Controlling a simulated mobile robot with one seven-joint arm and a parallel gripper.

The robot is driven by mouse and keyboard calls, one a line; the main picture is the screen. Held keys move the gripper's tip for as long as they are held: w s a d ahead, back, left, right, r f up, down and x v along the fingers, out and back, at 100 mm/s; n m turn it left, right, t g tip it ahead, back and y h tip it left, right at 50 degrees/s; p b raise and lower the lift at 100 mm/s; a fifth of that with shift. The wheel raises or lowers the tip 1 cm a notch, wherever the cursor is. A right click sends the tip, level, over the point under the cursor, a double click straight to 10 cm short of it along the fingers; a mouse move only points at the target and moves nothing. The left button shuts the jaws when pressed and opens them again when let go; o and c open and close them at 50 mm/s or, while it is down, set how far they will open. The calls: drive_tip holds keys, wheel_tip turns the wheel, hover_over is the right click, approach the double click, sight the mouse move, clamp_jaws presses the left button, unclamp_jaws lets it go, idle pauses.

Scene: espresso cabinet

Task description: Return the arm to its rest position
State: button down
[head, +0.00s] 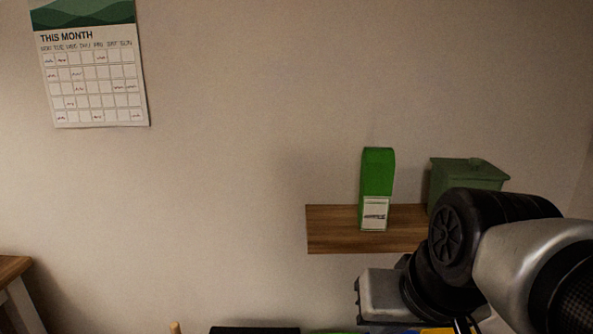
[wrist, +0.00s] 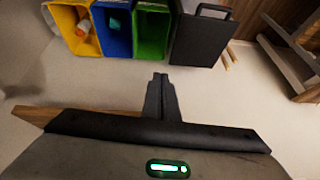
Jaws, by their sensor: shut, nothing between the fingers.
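My gripper (wrist: 162,77) shows in the wrist view with its two dark fingers together and nothing between them. It points towards a row of bins and stands apart from them in the picture. In the head view my arm reaches in from the lower right, in front of the right part of a wooden shelf (head: 332,230). The fingers do not show in the head view.
A green carton (head: 377,175) and a green lidded box (head: 466,173) stand on the shelf near my arm. Wooden furniture (wrist: 285,60) stands at right.

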wheel_tip(320, 180, up, 23)
drive_tip(key=s+d+p, duration=0.1)
drive_tip(key=p, duration=2.3)
drive_tip(key=shift+s+d+h, duration=0.3)
drive_tip(key=shift+d+h, duration=0.1)
